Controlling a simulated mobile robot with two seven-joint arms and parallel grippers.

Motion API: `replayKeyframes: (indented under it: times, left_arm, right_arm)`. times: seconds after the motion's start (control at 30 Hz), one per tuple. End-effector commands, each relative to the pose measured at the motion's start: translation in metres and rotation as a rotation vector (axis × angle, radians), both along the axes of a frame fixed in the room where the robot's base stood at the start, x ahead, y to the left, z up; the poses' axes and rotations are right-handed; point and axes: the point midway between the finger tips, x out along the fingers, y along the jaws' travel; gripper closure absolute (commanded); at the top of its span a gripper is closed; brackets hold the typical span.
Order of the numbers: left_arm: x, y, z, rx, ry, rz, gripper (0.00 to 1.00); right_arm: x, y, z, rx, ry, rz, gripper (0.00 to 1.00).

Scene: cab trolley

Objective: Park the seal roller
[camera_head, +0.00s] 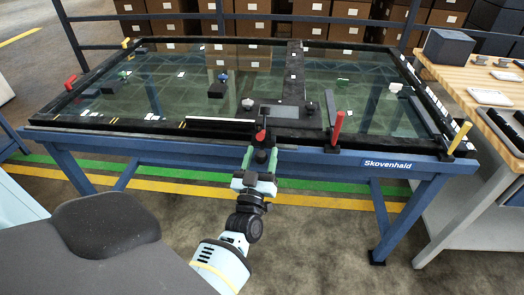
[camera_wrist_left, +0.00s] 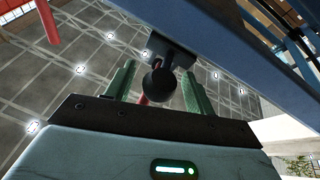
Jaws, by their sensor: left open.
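A small black tool with a red part (camera_head: 262,135), perhaps the seal roller, sits at the front edge of the glass-topped table (camera_head: 135,141). My left gripper (camera_head: 260,160) is just in front of it, with green fingers apart. In the left wrist view, a round black end (camera_wrist_left: 158,86) on a dark bracket shows between the fingers of the left gripper (camera_wrist_left: 157,88), with a bit of red behind it. The fingers stand on either side with visible gaps; I cannot tell whether they touch it. My right gripper is not in view.
A red upright handle (camera_head: 337,128) stands right of the tool and a yellow one (camera_head: 460,137) at the right corner. A black crossbar (camera_head: 295,75) spans the glass. A wooden bench (camera_head: 475,78) stands at right. The floor before the table is clear.

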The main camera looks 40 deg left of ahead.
Motion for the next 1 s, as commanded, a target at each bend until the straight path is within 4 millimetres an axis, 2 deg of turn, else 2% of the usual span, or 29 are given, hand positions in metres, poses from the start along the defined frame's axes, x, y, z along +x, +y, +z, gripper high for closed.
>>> replayKeyframes:
  times: [0.2, 0.23, 0.63, 0.87, 1.0]
  left_arm:
    - [0.000, 0.000, 0.000, 0.000, 0.000, 0.000, 0.46]
    - [0.000, 0.000, 0.000, 0.000, 0.000, 0.000, 0.49]
    - [0.000, 0.000, 0.000, 0.000, 0.000, 0.000, 1.00]
    - [-0.002, 0.004, 0.000, 0.002, 0.001, 0.001, 1.00]
    - [-0.011, 0.018, 0.001, 0.005, 0.002, 0.001, 1.00]
  right_arm:
    - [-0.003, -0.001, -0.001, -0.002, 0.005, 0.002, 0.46]
    - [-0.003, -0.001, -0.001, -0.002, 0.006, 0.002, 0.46]
    - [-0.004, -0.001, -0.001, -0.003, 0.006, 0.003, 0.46]
    - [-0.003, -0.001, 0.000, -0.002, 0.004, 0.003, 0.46]
    - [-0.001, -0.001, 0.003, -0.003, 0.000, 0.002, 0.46]
